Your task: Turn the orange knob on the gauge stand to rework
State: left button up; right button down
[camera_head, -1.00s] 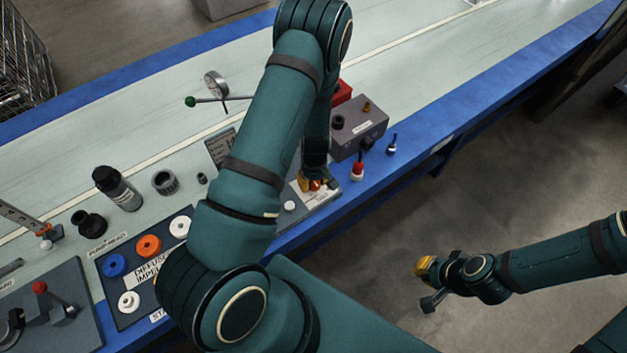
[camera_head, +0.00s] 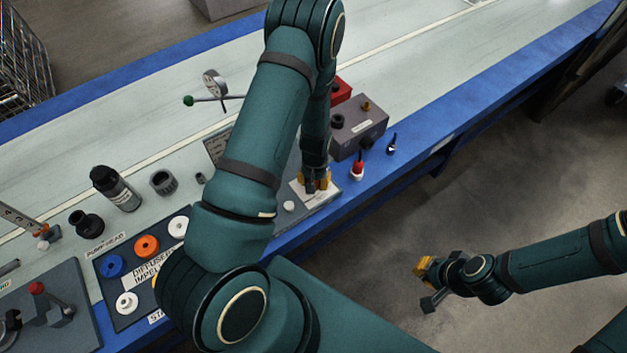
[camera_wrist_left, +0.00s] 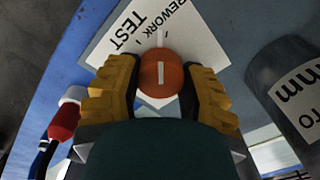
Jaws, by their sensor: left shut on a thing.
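The orange knob (camera_wrist_left: 160,75) shows in the left wrist view, a round cap with a white line across its top. It sits on a white label (camera_wrist_left: 205,38) printed TEST and REWORK. The line runs nearly straight up and down in that view, toward the label's printed side. My left gripper (camera_wrist_left: 161,90) has its yellow fingertips on either side of the knob and is shut on it. In the head view my left gripper (camera_head: 314,184) is over the gauge stand's plate (camera_head: 319,203) and hides the knob. My right gripper (camera_head: 429,285) is open and empty, off the bench.
A grey box (camera_head: 358,127) stands close behind the left gripper. A tray of coloured discs (camera_head: 147,246) lies at left.

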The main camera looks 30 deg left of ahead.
pick_arm(q)
jog(key=shift+d+m, duration=0.1)
jog(key=shift+m, duration=1)
jog(key=o, duration=1.2)
notch_tip(320, 180, up, 12)
jog(key=shift+d, duration=0.15)
jog(key=shift+f, duration=0.1)
